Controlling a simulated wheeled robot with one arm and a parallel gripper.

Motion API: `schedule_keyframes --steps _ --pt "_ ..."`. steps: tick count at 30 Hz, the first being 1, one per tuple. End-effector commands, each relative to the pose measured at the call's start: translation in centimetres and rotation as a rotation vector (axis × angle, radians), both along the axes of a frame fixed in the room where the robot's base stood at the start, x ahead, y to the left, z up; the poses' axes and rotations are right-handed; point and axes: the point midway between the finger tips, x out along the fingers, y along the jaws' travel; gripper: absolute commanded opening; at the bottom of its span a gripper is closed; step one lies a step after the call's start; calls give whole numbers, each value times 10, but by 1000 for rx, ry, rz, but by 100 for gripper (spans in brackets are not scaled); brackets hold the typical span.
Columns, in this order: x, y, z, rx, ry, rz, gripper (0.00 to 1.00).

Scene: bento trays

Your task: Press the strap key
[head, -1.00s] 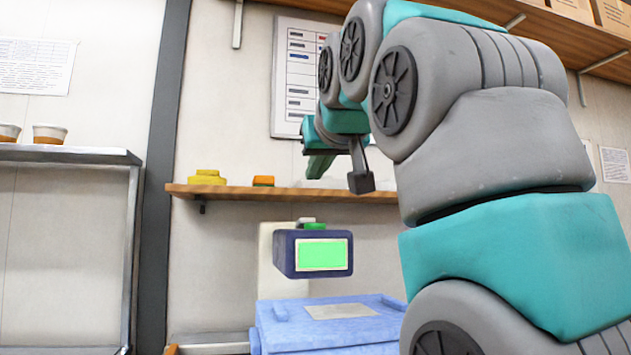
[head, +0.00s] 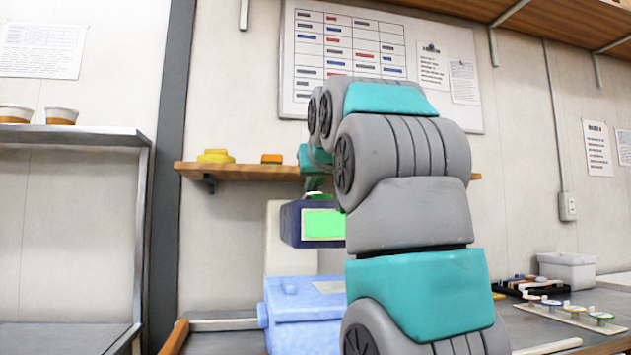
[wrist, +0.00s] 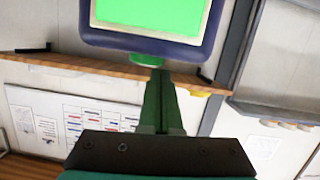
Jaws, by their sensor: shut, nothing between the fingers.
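The strapping machine has a dark blue head (head: 290,224) with a lit green screen (head: 322,224) on a pale column (head: 277,245). A green key (head: 318,195) sits on top of the head. In the wrist view, turned over, the key (wrist: 149,60) shows at the edge of the dark blue head (wrist: 190,50). My gripper (head: 314,186) is right above the key, pointing down, its green fingers (wrist: 158,75) together and empty. The fingertips look at or very near the key; I cannot tell whether they touch. My arm hides the head's right side.
A wooden shelf (head: 240,172) with yellow and orange pieces runs behind the head. The light blue machine base (head: 300,320) is below. A metal rack (head: 75,137) with cups stands left. The right counter holds a white box (head: 567,270) and small coloured items.

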Motion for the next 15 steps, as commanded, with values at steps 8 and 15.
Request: schedule_keyframes --steps 8,15 --pt "-1 -1 -5 0 0 -1 0" --pt "0 -1 -22 -1 2 -1 0"
